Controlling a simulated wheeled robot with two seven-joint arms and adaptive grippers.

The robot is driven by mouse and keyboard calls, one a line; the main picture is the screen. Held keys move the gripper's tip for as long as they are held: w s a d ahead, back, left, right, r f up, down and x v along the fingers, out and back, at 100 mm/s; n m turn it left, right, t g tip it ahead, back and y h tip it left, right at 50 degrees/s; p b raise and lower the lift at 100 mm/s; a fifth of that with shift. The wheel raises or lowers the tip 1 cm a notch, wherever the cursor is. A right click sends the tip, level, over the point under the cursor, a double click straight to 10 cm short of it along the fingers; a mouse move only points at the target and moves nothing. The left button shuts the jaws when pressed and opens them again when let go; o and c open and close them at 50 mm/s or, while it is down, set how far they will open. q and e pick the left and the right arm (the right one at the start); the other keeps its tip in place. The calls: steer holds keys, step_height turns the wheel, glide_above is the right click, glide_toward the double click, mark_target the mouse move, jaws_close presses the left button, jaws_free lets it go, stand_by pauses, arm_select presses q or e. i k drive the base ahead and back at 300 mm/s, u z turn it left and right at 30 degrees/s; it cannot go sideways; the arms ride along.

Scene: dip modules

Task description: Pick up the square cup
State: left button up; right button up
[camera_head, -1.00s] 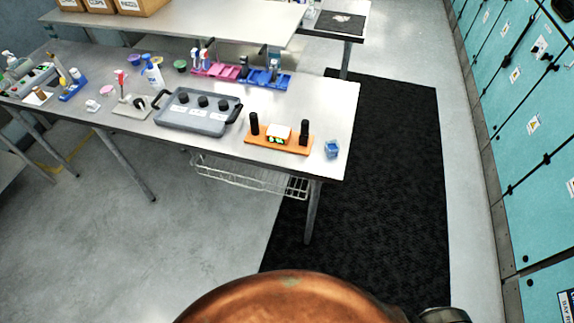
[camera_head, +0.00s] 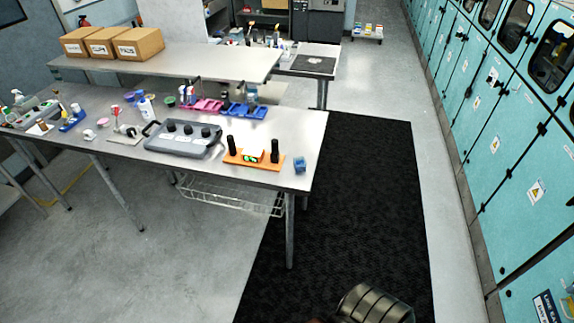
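A small blue cup (camera_head: 300,164), squarish in shape, stands near the right front corner of the grey metal table (camera_head: 255,177). It is just right of an orange board (camera_head: 253,159) and a small gap separates them. The cup is small in the view, so its inside is hard to make out. Neither gripper shows in the head view. Only a dark ribbed part, probably of my own arm, shows at the bottom edge.
A grey tray with black handles (camera_head: 183,139) and pink (camera_head: 207,105) and blue racks (camera_head: 244,111) are on the table. Three cardboard boxes (camera_head: 139,44) stand on a bench behind.

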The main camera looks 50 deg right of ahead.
mark_target(300, 163)
steer(key=u, duration=0.1)
steer(key=i, duration=1.25)
steer(key=z, duration=0.6)
steer(key=i, duration=0.8)
steer(key=z, duration=0.85)
